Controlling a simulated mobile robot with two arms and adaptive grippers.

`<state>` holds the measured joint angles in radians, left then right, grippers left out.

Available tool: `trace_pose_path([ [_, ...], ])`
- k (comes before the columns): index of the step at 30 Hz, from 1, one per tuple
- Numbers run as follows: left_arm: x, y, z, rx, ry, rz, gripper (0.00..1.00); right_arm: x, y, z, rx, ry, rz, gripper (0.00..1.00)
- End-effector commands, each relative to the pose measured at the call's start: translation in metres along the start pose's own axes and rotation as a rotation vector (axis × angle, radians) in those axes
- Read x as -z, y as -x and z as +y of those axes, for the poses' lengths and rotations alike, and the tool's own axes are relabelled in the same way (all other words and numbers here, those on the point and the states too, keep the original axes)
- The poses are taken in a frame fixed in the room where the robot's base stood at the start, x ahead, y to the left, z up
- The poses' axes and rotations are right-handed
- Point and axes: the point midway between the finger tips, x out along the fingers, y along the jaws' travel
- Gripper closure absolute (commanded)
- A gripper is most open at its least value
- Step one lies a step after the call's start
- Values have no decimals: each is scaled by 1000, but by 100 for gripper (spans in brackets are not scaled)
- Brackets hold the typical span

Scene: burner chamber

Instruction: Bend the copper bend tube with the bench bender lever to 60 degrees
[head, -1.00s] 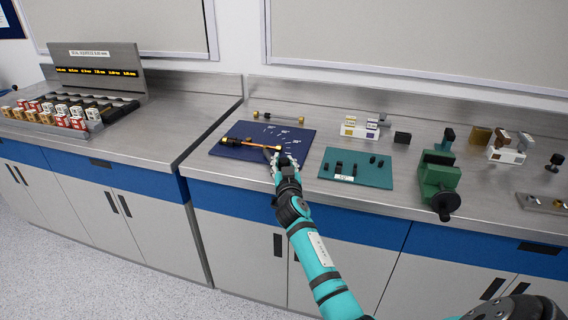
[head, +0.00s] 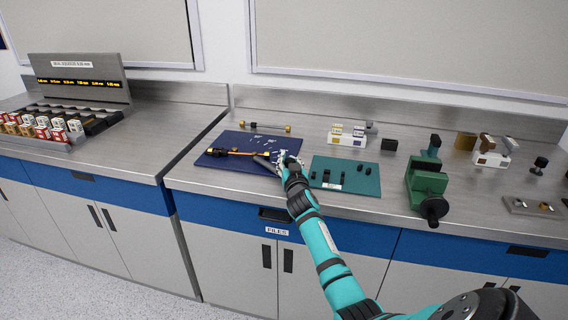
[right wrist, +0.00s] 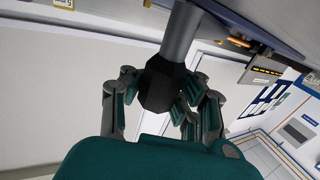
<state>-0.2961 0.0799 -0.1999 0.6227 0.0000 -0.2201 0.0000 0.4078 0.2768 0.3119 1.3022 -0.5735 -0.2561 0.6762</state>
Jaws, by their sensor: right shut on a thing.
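The bench bender (head: 219,152) lies on the dark blue mat (head: 222,163), with the orange copper bend tube (head: 242,153) running across it. The exact bend of the tube is too small to read. My right gripper (head: 282,160) is at the right edge of the mat, right of the tube. In the right wrist view its fingers are closed around the black grip (right wrist: 161,84) of the lever, with a grey rod (right wrist: 181,35) running from it. The gripper hides the lever's end in the head view. My left gripper is out of view.
A teal mat (head: 345,186) with small dark parts lies to the right, with a green vise (head: 427,180) beyond it. A rod with brass ends (head: 265,127) lies behind the blue mat. A rack of boxes (head: 62,132) stands on the left bench.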

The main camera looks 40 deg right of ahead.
Motion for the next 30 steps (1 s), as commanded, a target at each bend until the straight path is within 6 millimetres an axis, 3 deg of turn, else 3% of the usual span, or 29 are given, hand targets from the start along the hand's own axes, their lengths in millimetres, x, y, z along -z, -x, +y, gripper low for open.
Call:
trace_pose_path([
  [1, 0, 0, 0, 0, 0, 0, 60, -7, 1, 11, -21, 14, -16, 82],
  [10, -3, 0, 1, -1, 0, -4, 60, -7, 1, 9, -18, 9, -15, 45],
  [23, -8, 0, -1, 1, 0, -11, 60, -4, 2, 6, -11, 4, -9, 45],
  [30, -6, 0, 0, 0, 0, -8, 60, -5, 32, 5, -10, 5, -9, 45],
])
